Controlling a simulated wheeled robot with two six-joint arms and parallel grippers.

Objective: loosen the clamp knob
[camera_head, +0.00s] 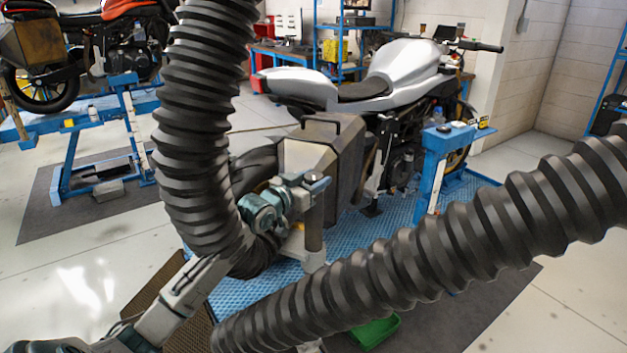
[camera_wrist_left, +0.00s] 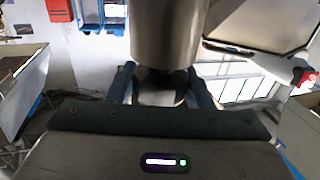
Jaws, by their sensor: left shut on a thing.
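My left gripper (camera_head: 308,187) reaches in from the lower left to the top of an upright metal post (camera_head: 314,228) in front of the motorcycle's boxy metal case. In the left wrist view my left gripper (camera_wrist_left: 161,88) has one finger on each side of a small dark part, which I take for the clamp knob (camera_wrist_left: 160,97). It is shut on this part. A wide metal cylinder (camera_wrist_left: 166,38) fills the space just beyond the fingers. In the head view the knob is mostly hidden by the gripper. My right gripper is not in view.
A thick black corrugated hose (camera_head: 203,110) hangs just left of the gripper; another (camera_head: 420,262) crosses the lower right. The silver motorcycle (camera_head: 405,68) stands on a blue lift (camera_head: 432,170). The metal case (camera_head: 345,150) is close behind the gripper. A green tray (camera_head: 375,332) lies below.

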